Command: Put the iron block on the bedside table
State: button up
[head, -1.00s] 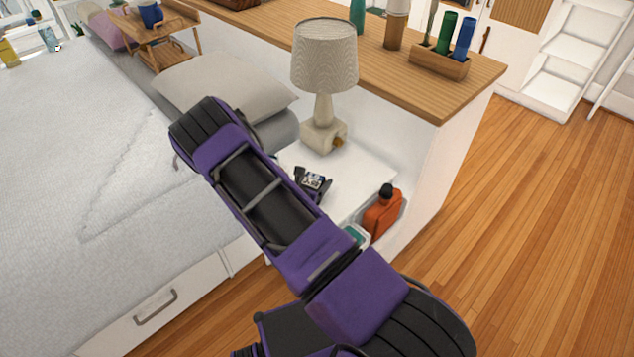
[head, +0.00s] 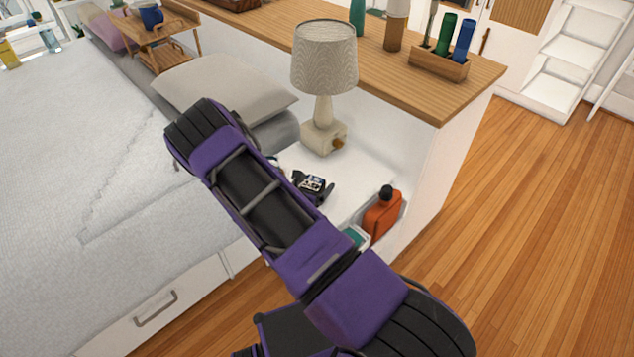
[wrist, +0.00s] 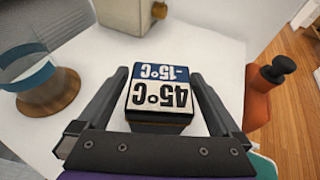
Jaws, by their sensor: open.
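The iron block (wrist: 160,92), a small dark block with a blue and white "-15°C" and "45°C" label on its top, is between the fingers of my gripper (wrist: 160,97) in the wrist view. The fingers are open, one on each side, with gaps beside the block. In the head view the block (head: 313,184) shows past my purple arm, over the white top of the bedside table (head: 365,170), and my gripper (head: 312,188) is around it. The block appears to rest on the table top; its underside is hidden.
The lamp (head: 323,135) stands behind the block. An orange bottle (head: 382,215) with a black cap is at the right. A clear glass with a wooden base (wrist: 48,95) stands at the left in the wrist view. The bed (head: 90,200) lies left of the table.

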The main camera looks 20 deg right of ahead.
jog(key=p+v, duration=0.1)
jog(key=v, duration=1)
jog(key=shift+w, duration=0.1)
